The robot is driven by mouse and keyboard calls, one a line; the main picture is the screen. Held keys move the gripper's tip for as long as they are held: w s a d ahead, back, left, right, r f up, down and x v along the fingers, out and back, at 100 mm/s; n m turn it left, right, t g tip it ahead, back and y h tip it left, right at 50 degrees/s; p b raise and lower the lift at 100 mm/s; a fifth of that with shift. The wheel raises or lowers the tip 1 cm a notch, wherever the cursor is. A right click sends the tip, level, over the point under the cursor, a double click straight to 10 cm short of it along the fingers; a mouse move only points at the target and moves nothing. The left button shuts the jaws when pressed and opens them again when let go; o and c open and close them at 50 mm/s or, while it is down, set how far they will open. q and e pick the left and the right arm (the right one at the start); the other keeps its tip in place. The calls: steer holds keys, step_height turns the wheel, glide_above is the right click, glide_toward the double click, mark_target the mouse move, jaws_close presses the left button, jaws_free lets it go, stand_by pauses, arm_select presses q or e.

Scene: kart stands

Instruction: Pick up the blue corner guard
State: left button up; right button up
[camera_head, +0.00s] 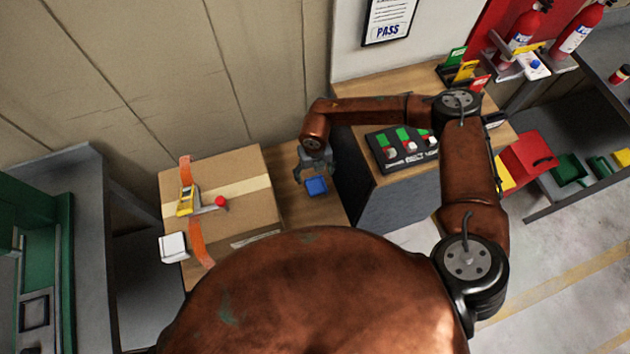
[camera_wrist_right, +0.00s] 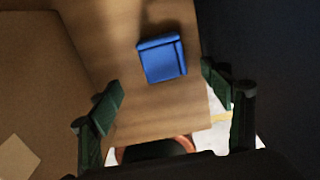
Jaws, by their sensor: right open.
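The blue corner guard (camera_head: 316,186) lies on the wooden table top (camera_head: 307,212), to the right of the cardboard box. In the right wrist view the blue corner guard (camera_wrist_right: 162,58) lies beyond the fingertips, centred a little left between them. My right gripper (camera_head: 314,172) is above and just behind the guard in the head view. Its two fingers (camera_wrist_right: 165,92) are wide apart with nothing between them. I cannot tell how high it is above the guard. My left gripper is not in view.
A cardboard box (camera_head: 245,182) with a yellow tape dispenser (camera_head: 186,201) stands left of the guard. A dark grey cabinet (camera_head: 388,207) stands right, bearing a black tray (camera_head: 400,160) with red and green items. A white block (camera_head: 173,247) is at the box's left edge.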

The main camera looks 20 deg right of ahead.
mark_target(316, 184)
steer(key=f, duration=0.3)
steer(key=f+b, duration=0.1)
steer(key=f, duration=0.3)
steer(key=shift+w+d+f, duration=0.2)
steer(key=shift+f, duration=0.05)
steer(key=shift+c, duration=0.2)
steer(key=c, duration=0.9)
steer(key=shift+o, duration=0.2)
